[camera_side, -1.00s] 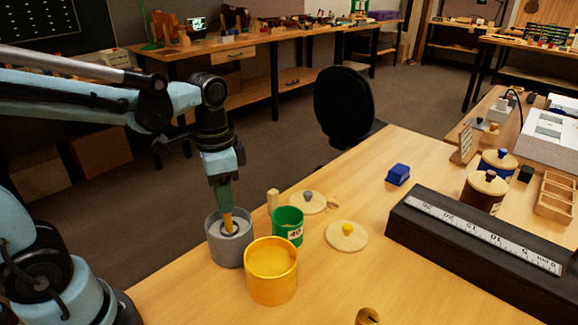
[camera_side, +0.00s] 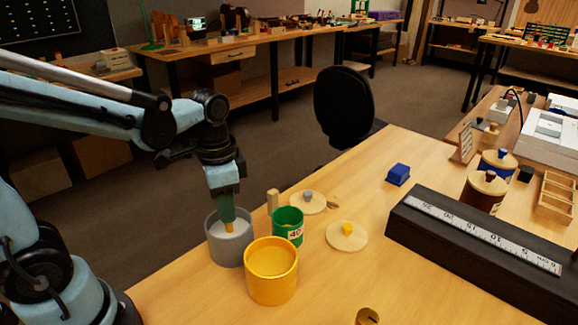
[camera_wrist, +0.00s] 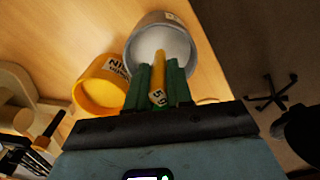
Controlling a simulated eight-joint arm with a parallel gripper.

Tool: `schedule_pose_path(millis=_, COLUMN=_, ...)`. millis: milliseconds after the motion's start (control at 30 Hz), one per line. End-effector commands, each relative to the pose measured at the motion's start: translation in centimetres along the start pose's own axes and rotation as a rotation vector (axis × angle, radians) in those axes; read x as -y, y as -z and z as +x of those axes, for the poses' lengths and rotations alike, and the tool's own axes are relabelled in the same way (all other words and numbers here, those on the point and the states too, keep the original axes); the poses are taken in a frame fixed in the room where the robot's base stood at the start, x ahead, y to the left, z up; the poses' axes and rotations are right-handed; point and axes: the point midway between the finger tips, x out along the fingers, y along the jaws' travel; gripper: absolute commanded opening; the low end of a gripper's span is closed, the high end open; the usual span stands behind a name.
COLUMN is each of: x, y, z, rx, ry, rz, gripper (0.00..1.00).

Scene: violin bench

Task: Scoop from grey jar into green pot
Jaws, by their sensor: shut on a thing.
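The grey jar (camera_side: 223,254) stands at the table's left edge, open, with pale contents; it also shows in the wrist view (camera_wrist: 197,50). My gripper (camera_side: 229,220) points down into the jar's mouth. Its green fingers are shut on the yellow handle of a scoop (camera_wrist: 158,66), which bears a small number tag. The scoop's lower end is inside the jar and its bowl is hidden from the side. The green pot (camera_side: 281,231), with a white number label, stands open just right of the jar. I cannot see into it well.
An open yellow pot (camera_side: 271,285) stands in front, close to the jar and the green pot. Lids with a yellow knob (camera_side: 346,237) and a grey knob (camera_side: 307,203) lie to the right. A small wooden block (camera_side: 273,201) stands behind. A black ruler block (camera_side: 480,255) lies further right.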

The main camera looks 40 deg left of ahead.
Motion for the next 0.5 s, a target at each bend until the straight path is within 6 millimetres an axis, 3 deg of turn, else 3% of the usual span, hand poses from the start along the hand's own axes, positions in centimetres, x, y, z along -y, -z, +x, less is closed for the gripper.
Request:
schedule_pose_path(millis=267, x=0.0, y=0.0, z=-0.1, rx=0.000, ry=0.000, rz=0.000, gripper=0.00)
schedule_pose_path(millis=500, x=0.0, y=0.0, z=-1.9, rx=0.000, ry=0.000, rz=0.000, gripper=0.00)
